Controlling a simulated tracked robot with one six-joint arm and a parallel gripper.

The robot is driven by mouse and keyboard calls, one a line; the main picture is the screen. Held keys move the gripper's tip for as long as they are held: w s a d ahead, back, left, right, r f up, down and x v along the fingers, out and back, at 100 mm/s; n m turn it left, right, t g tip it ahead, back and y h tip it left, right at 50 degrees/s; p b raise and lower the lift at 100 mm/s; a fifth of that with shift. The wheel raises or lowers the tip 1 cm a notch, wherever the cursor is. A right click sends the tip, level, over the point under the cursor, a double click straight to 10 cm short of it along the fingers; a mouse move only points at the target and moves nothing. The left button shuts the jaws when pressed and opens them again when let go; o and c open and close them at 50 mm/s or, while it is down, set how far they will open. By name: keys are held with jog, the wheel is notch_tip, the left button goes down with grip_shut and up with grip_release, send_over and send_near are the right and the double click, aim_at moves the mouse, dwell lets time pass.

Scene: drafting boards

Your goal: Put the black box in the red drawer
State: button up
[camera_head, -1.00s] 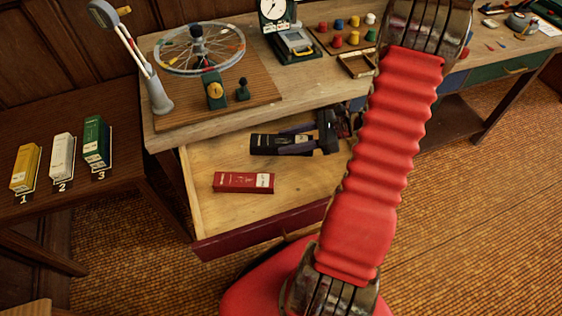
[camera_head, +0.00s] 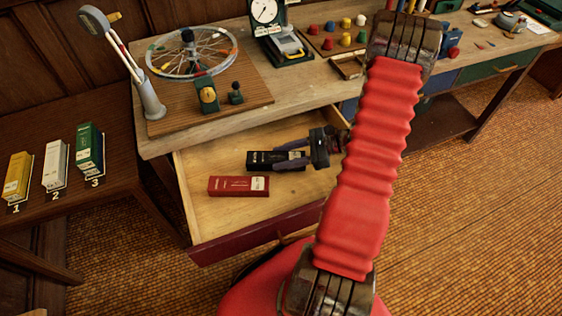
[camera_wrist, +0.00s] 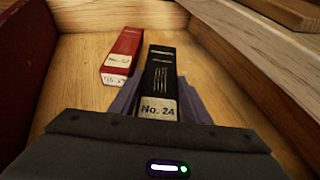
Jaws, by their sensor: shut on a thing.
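The black box (camera_head: 258,161) is inside the open red drawer (camera_head: 262,234), beside a red box (camera_head: 238,186). My gripper (camera_head: 283,158) reaches into the drawer from the right and is shut on the black box. In the wrist view the black box (camera_wrist: 161,72) sits between my gripper's fingers (camera_wrist: 158,103), with a "No. 24" label on its near end. The red box (camera_wrist: 122,57) lies apart, to its left. The black box is at or very near the drawer's floor; I cannot tell whether it touches.
The desk top (camera_head: 300,84) overhangs the drawer's back, with a spoked wheel (camera_head: 191,55) and a dial instrument (camera_head: 268,20) on it. Yellow, white and green boxes stand on the side table (camera_head: 95,195) at left. The drawer's left front floor is bare.

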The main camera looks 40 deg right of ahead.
jog(key=shift+f, duration=1.1)
jog(key=o, duration=1.2)
jog(key=shift+f, duration=0.1)
jog(key=v, duration=1.2)
